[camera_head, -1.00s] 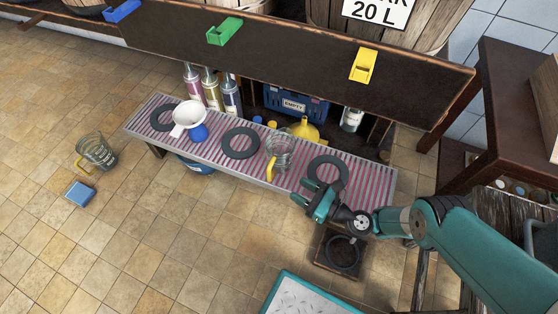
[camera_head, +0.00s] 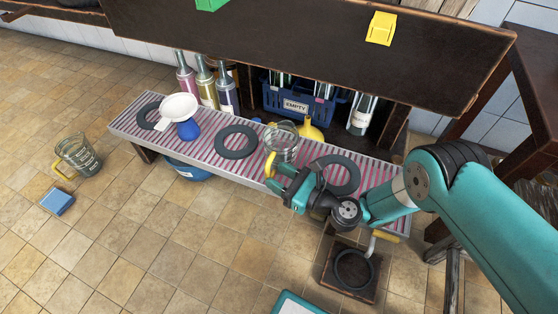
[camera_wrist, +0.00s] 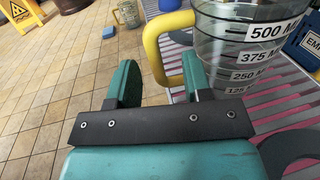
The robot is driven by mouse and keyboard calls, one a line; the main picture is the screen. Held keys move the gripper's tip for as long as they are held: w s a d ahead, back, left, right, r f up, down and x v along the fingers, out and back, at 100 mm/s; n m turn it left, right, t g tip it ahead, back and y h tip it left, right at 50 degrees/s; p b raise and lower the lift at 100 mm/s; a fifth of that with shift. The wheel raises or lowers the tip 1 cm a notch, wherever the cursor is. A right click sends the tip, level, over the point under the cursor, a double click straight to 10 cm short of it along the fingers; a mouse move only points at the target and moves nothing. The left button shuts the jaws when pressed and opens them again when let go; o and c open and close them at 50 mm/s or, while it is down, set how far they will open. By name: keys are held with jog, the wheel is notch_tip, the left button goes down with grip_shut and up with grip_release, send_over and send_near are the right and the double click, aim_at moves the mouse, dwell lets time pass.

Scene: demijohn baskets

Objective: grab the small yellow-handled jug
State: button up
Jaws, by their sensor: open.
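A clear measuring jug (camera_head: 284,141) with a yellow handle (camera_head: 270,164) stands upright on the striped bench. In the wrist view, the jug (camera_wrist: 245,45) shows marks up to 500, and its yellow handle (camera_wrist: 151,48) appears between my finger tips, partly behind the right one. My gripper (camera_head: 283,182) is open and empty at the bench's front edge, just in front of the handle. The wrist view shows both fingers (camera_wrist: 160,78) apart; I cannot tell whether either touches the handle. A second yellow-handled jug (camera_head: 80,155) stands on the floor at the left.
The striped bench (camera_head: 205,160) holds dark rings (camera_head: 236,142), a white funnel (camera_head: 179,107) and a yellow funnel (camera_head: 311,131). Bottles (camera_head: 206,88) and a blue crate (camera_head: 320,108) are behind. A dark board (camera_head: 300,45) overhangs. A blue sponge (camera_head: 57,202) lies on open floor.

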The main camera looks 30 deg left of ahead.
jog(key=a+b, duration=0.4)
jog(key=a, duration=0.1)
jog(key=shift+a, duration=0.15)
jog(key=shift+r, duration=0.1)
grip_shut()
